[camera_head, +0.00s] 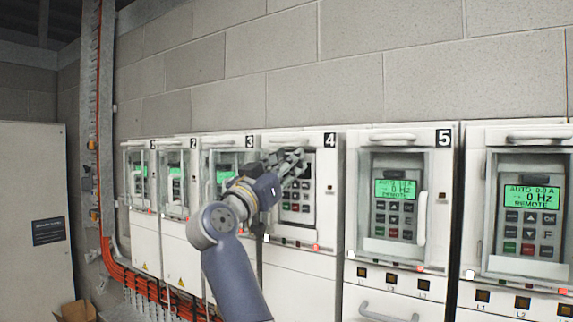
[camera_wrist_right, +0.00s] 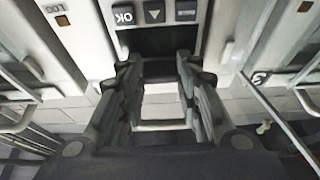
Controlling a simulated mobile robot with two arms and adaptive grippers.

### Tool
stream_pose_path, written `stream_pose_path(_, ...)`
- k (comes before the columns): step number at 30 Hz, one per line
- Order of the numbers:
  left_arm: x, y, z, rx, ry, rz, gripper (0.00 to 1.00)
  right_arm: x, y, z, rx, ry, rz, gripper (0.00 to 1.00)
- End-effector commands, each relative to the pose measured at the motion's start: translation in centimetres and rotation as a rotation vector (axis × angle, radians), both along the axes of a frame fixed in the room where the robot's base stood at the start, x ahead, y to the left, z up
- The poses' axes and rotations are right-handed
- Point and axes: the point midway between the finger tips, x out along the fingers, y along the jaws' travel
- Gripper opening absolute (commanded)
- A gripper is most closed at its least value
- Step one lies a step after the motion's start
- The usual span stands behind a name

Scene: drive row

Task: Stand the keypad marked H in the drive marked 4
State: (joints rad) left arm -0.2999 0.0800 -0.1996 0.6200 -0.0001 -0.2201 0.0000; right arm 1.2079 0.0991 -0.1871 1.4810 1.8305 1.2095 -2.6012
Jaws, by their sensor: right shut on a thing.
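The drive marked 4 (camera_head: 325,205) stands in the middle of the row in the head view. A grey keypad (camera_head: 300,207) shows upright at its front recess, with rows of dark keys and red and green keys below. My right gripper (camera_head: 291,164) is shut on the upper part of this keypad and hides most of its screen. In the right wrist view the keypad (camera_wrist_right: 158,40) is upside down between the fingers (camera_wrist_right: 160,66), with a dark, unlit screen. Its letter cannot be read, and whether it is fully seated cannot be told. My left gripper is not in view.
The drive marked 5 (camera_head: 437,200) and another drive (camera_head: 477,210) stand to the right with lit green screens. The drives marked 3 (camera_head: 256,150) and 2 (camera_head: 186,205) stand to the left. Orange cables (camera_head: 130,278) run low at left. A cardboard box (camera_head: 76,311) sits at lower left.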

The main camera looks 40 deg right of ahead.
Motion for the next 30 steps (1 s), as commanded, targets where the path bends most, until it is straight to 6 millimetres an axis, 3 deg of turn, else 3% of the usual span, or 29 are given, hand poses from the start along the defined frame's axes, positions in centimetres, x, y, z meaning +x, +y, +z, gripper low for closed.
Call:
stream_pose_path(11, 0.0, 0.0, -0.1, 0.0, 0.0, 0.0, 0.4, 0.0, 0.1, -0.1, -0.002, -0.001, 0.0, 0.1)
stream_pose_path(30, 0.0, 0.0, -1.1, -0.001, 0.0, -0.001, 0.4, 0.0, 0.0, -2.6, -0.001, 0.0, 0.001, 0.1)
